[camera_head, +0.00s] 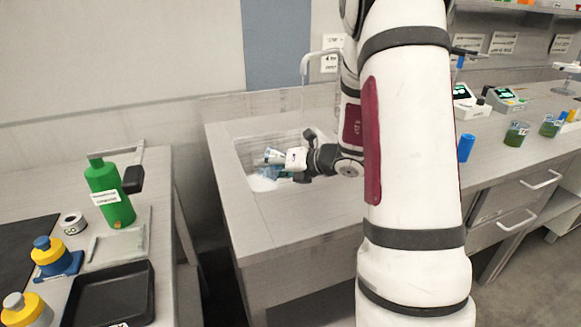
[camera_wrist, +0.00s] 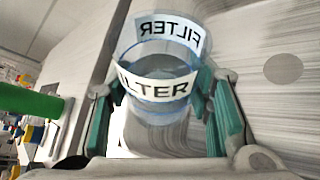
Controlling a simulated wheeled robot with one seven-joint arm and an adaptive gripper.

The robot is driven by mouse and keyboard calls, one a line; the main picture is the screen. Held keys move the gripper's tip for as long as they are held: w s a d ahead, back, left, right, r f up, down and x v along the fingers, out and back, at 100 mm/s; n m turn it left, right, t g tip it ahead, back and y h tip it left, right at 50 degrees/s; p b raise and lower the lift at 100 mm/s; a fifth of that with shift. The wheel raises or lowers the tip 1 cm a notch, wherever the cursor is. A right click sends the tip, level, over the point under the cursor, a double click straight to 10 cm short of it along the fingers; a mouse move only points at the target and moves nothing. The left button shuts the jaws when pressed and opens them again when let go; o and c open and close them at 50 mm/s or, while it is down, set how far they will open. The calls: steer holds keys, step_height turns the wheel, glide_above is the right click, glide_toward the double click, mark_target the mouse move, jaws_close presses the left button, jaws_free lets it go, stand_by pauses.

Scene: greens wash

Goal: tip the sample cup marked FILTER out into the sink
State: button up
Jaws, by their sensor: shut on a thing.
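The clear sample cup marked FILTER (camera_wrist: 160,88) fills the middle of the wrist view, with FILTER on its white label band. My gripper (camera_wrist: 160,112) is shut on it, one green finger pad on each side. In the head view my gripper (camera_head: 274,165) holds the cup (camera_head: 271,156) over the sink (camera_head: 244,160), tilted well over, roughly on its side. A whitish patch (camera_head: 262,183) shows in the basin below it. I cannot tell whether the patch is liquid, nor how much the cup still holds.
A faucet (camera_head: 304,68) rises behind the sink. The left bench carries a green bottle (camera_head: 108,190), a black tray (camera_head: 112,295) and yellow-and-blue containers (camera_head: 50,257). On the right counter stand beakers of green liquid (camera_head: 516,134) and a blue item (camera_head: 465,148). My arm hides part of that counter.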

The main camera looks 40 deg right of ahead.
steer(key=shift+r+m+y+p, duration=0.75)
steer(key=shift+m+p, duration=0.25)
steer(key=shift+p, duration=0.8)
steer(key=shift+f+m+y, duration=0.4)
steer(key=shift+m+y, duration=0.1)
steer(key=shift+y, duration=0.05)
stand_by(1.0)
steer(key=shift+d+r+m+y+p, duration=0.1)
steer(key=shift+r+m+y+p, duration=0.25)
steer(key=shift+m+p, duration=0.25)
stand_by(0.8)
steer(key=shift+w+d+r+m+y+p, duration=0.2)
steer(key=shift+d+r+m+y+p, duration=0.25)
steer(key=shift+d+m+p, duration=0.2)
stand_by(0.8)
steer(key=shift+d+f+m+y, duration=0.2)
steer(key=shift+f+m+y, duration=0.2)
steer(key=shift+m, duration=0.15)
stand_by(0.7)
steer(key=shift+a+r+n, duration=0.2)
steer(key=shift+r+n, duration=0.2)
steer(key=shift+s+a+f+n+h+b, duration=0.15)
steer(key=shift+a+f+n+h+b, duration=0.45)
steer(key=shift+a+n+h+b, duration=0.3)
steer(key=shift+d+f+n+h+b, duration=0.2)
steer(key=shift+f+n+h+b, duration=0.1)
steer(key=shift+n, duration=0.1)
steer(key=shift+r, duration=0.1)
